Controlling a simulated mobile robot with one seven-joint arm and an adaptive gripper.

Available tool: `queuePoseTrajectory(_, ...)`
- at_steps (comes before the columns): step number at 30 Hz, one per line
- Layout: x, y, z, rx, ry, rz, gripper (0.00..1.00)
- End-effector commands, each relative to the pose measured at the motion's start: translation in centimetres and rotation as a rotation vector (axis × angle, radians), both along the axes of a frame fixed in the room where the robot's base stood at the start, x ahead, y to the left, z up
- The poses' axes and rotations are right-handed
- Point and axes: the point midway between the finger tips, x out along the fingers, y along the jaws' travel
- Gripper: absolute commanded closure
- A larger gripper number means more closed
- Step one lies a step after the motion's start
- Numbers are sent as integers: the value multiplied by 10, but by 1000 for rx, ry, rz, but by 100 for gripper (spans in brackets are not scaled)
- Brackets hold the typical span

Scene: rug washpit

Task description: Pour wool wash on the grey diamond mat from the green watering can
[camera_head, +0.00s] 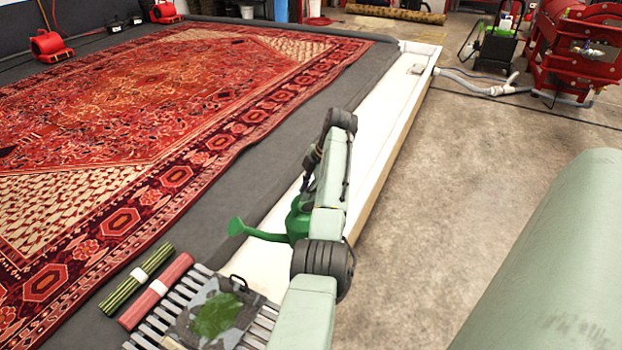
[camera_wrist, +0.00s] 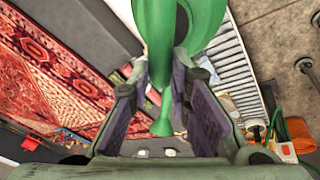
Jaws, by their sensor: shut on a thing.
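The green watering can (camera_head: 298,222) hangs above the white trough beside my arm, its spout reaching left to a flared rose. In the wrist view the can (camera_wrist: 166,30) fills the top centre and my gripper (camera_wrist: 165,105) is shut on it. The exact contact is partly hidden. A grey patterned mat (camera_head: 183,325), apparently the diamond mat, lies on the slatted rack at the bottom of the head view. A bright green patch (camera_head: 216,315) covers its middle; I cannot tell if it is liquid. The rose is above and beyond the mat. No stream shows from it.
A green striped roll (camera_head: 137,279) and a red roll (camera_head: 157,290) lie left of the slatted rack (camera_head: 190,287). A large red rug (camera_head: 150,110) covers the grey floor at left. The white trough (camera_head: 385,130) runs away to the back.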

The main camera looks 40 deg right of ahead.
Motion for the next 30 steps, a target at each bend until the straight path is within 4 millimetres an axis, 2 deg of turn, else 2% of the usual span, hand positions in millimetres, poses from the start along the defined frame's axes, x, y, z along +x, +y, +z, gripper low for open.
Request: queuePoseTrajectory(30,21,61,-43,-275,85,2,100)
